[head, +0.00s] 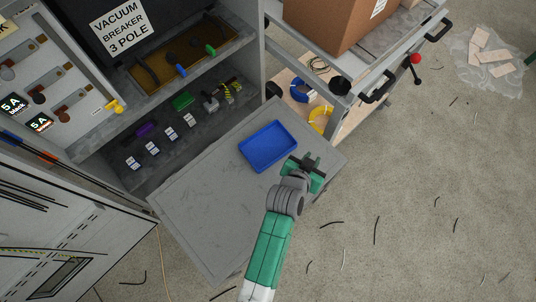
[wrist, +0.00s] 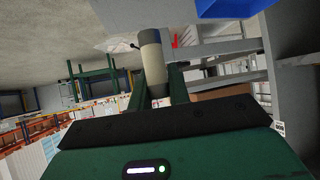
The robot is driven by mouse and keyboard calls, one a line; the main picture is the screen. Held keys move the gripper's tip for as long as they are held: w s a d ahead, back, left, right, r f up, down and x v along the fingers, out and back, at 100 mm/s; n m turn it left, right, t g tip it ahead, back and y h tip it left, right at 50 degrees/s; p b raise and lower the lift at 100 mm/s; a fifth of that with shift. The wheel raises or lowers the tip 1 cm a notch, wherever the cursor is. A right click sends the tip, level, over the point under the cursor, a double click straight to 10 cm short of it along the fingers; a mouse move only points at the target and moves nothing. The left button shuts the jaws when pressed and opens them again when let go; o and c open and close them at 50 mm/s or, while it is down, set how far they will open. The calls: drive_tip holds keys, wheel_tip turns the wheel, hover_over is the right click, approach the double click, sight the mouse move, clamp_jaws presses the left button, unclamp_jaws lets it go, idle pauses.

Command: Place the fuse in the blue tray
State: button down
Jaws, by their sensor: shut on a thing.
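The fuse (wrist: 153,60), a beige cylinder with grey ends, stands between the two dark fingers of my gripper (wrist: 156,80) in the wrist view. My gripper is shut on it. In the head view my gripper (head: 306,162) is just right of the blue tray (head: 250,160), near its right corner. The fuse cannot be made out there. The tray is shallow and looks empty; it lies on a grey shelf. In the wrist view part of the blue tray (wrist: 232,8) shows at the top right, apart from the fuse.
The grey pull-out shelf (head: 200,212) is clear around the tray. An open cabinet (head: 125,140) with several small parts stands behind it at left. A cart (head: 345,95) with a cardboard box (head: 330,22) and cable coils stands at upper right. Cable scraps lie on the floor.

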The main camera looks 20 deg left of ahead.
drive_tip(key=f, duration=0.2)
drive_tip(key=b, duration=0.6)
hover_over(270, 144)
drive_tip(key=shift+f, duration=0.65)
drive_tip(key=shift+f+b, duration=0.9)
drive_tip(key=shift+f, duration=0.85)
drive_tip(key=shift+f, duration=0.15)
drive_tip(key=c, duration=1.3)
unclamp_jaws()
